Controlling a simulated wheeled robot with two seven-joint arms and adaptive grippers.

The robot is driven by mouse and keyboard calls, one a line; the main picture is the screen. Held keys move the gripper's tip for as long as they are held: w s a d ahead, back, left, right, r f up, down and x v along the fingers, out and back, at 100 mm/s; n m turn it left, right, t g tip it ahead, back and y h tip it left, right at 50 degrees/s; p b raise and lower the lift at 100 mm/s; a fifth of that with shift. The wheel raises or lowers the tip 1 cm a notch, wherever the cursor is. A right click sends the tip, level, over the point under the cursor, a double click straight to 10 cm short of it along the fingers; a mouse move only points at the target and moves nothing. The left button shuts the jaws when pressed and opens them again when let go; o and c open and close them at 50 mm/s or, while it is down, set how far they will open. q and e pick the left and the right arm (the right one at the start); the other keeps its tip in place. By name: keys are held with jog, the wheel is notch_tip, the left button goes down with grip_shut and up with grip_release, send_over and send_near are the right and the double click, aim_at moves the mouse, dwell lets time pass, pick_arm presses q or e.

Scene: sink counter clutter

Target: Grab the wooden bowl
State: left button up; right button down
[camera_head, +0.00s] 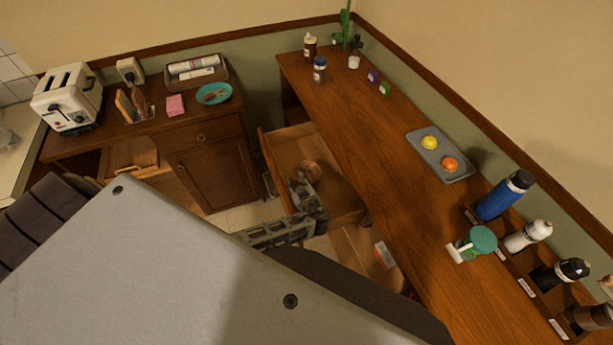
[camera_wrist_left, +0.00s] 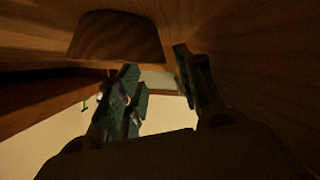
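The wooden bowl (camera_head: 312,168) is a small round brown bowl in the open drawer (camera_head: 283,145), partly hidden by my left gripper. My left gripper (camera_head: 299,183) reaches into the drawer, at the near side of the bowl. In the left wrist view the gripper's two fingers (camera_wrist_left: 160,82) stand apart with nothing between them. A dark brown rounded shape, apparently the bowl (camera_wrist_left: 115,36), shows beyond the fingertips, mostly above the left finger. Whether a finger touches it I cannot tell. My right gripper is not in view.
The drawer walls surround my left gripper closely. A lower open drawer holds a small red-and-white box (camera_head: 384,255). The counter (camera_head: 375,150) above carries a grey tray (camera_head: 424,158), a blue bottle (camera_head: 498,200) and several other bottles. A toaster (camera_head: 68,98) stands at the left.

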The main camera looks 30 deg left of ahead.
aim_at(293, 174)
pick_arm(q)
jog(key=shift+x, duration=1.6)
grip_shut()
